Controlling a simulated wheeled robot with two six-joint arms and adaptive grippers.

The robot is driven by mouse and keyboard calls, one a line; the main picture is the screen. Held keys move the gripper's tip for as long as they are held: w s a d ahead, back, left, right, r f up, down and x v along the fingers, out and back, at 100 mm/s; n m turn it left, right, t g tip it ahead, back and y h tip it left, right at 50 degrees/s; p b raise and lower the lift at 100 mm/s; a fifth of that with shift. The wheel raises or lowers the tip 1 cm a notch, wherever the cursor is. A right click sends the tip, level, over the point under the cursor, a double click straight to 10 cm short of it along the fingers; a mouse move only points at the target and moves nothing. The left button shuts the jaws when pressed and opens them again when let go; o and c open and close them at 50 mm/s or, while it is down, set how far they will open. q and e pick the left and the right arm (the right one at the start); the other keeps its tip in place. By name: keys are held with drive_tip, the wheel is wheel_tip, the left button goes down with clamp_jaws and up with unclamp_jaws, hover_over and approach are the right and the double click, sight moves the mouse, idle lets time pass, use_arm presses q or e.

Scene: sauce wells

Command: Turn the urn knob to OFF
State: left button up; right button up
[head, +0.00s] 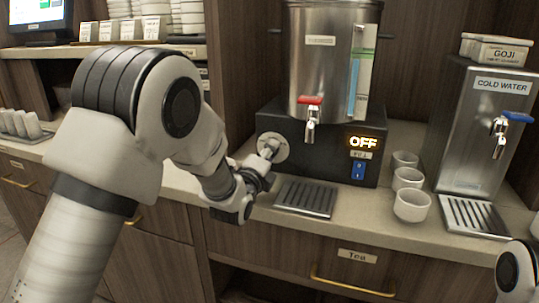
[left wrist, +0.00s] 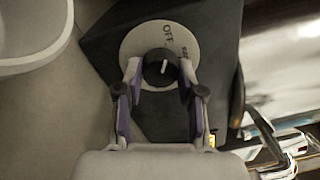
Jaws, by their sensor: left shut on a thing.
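The urn (head: 322,60) is a steel cylinder on a black base (head: 325,150), with a red-handled tap. Its lit display (head: 363,143) reads OFF. The knob (left wrist: 158,66) is dark and round with a white mark, on a pale round dial plate (left wrist: 135,42) printed OFF. The mark points up, roughly toward the OFF print. My left gripper (head: 268,162) is at the dial on the base's left front. In the left wrist view its two fingers (left wrist: 161,80) close on the knob from both sides. My right gripper is out of view; only part of my right arm shows at the lower right.
A drip tray (head: 306,199) lies below the urn tap. Several white cups (head: 411,205) stand to its right, beside the cold water dispenser (head: 480,130). A blue switch (head: 358,170) sits below the display. The counter's front edge runs below my left gripper.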

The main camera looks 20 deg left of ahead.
use_arm(q)
drive_tip(key=o, duration=1.1)
drive_tip(key=shift+o, duration=0.2)
drive_tip(key=shift+s, duration=0.1)
drive_tip(key=s, duration=1.1)
drive_tip(key=shift+s+a+f, duration=0.3)
drive_tip(key=shift+s+a, duration=0.1)
